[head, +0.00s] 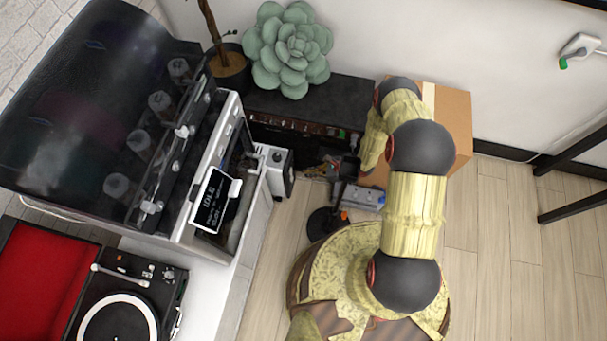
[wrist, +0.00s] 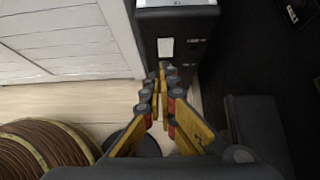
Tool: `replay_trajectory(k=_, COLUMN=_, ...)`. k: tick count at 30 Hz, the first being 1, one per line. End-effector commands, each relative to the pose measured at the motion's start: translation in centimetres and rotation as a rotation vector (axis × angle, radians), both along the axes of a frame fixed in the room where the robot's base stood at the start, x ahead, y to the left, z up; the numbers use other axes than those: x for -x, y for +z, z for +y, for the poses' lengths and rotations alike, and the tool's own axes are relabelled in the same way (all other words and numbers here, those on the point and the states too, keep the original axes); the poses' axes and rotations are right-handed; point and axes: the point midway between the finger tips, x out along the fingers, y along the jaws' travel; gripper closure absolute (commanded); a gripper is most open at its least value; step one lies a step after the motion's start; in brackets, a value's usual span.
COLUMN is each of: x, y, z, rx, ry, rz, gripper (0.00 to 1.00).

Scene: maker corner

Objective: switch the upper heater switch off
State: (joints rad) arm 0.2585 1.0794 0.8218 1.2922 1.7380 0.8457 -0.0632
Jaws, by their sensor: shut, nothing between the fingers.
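A small white and dark box that looks like the heater (head: 278,172) stands beside the white cabinet in the head view. In the wrist view its dark front (wrist: 184,40) fills the upper middle, with a pale rectangular plate (wrist: 166,47) on it. I cannot tell for sure which mark is the upper switch or how it is set. My gripper (wrist: 163,70) is shut and empty, its tips just below the pale plate in the picture. Whether they touch the front is unclear. In the head view my gripper (head: 330,167) is small and to the right of the box.
A 3D printer-like machine with a screen (head: 212,200) stands on the white cabinet, near a record player (head: 125,300). A dark low shelf (head: 335,97) bears a succulent (head: 289,50). A cardboard box (head: 457,125) stands behind my arm. Floor on the right (head: 500,250) is clear.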

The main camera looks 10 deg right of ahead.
Motion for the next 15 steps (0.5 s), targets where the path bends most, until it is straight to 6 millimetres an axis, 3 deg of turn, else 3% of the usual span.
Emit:
replay_trajectory(k=1, x=-0.1, y=1.8, z=-0.8, rx=0.0, ry=-0.002, rz=-0.007, gripper=1.0)
replay_trajectory(k=6, x=0.7, y=4.5, z=-2.8, rx=0.001, ry=-0.002, rz=-0.006, gripper=1.0)
replay_trajectory(k=15, x=1.6, y=6.9, z=-4.7, rx=0.0, ry=0.0, rz=-0.005, gripper=1.0)
